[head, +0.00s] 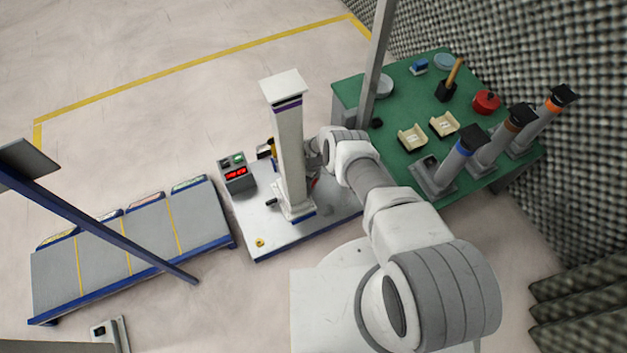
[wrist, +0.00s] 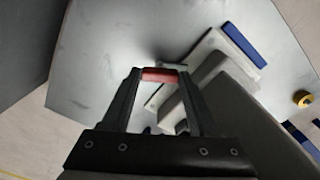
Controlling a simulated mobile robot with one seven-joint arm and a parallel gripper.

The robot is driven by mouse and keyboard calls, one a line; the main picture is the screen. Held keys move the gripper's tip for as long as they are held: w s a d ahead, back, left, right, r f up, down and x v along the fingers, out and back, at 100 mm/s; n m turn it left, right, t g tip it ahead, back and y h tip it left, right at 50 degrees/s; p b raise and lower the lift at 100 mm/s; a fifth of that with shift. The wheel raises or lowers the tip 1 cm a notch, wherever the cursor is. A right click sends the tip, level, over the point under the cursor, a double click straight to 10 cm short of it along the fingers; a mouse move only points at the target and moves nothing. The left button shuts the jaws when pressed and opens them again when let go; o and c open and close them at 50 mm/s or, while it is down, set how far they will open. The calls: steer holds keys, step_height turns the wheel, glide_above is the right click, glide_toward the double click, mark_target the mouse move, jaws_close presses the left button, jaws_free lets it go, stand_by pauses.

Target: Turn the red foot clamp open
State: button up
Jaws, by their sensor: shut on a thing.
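The red foot clamp (wrist: 160,75) shows in the wrist view as a short red bar between my fingertips, beside the stepped foot of the white column. My gripper (wrist: 158,78) is shut on it. In the head view a small bit of red (head: 314,183) shows at the right of the column's foot. The white column (head: 290,150) stands upright on the grey plate (head: 262,222). My gripper is mostly hidden behind the column and my own wrist in the head view. The clamp's pivot is hard to make out.
A dark box with red digits (head: 236,174) stands at the plate's left. A small yellow ring (head: 260,243) lies near the front edge. A green table (head: 405,85) at the right holds trays, a red pot (head: 486,101) and tilted cylinders. A grey sloped rack (head: 140,245) is at the left.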

mark_target(313, 182)
steer(key=n, duration=1.1)
steer(key=shift+n, duration=0.3)
stand_by(0.4)
steer(key=o, duration=1.1)
step_height(313, 182, up, 18)
steer(key=p, duration=0.8)
steer(key=shift+f+p, duration=0.25)
steer(key=shift+p, duration=0.05)
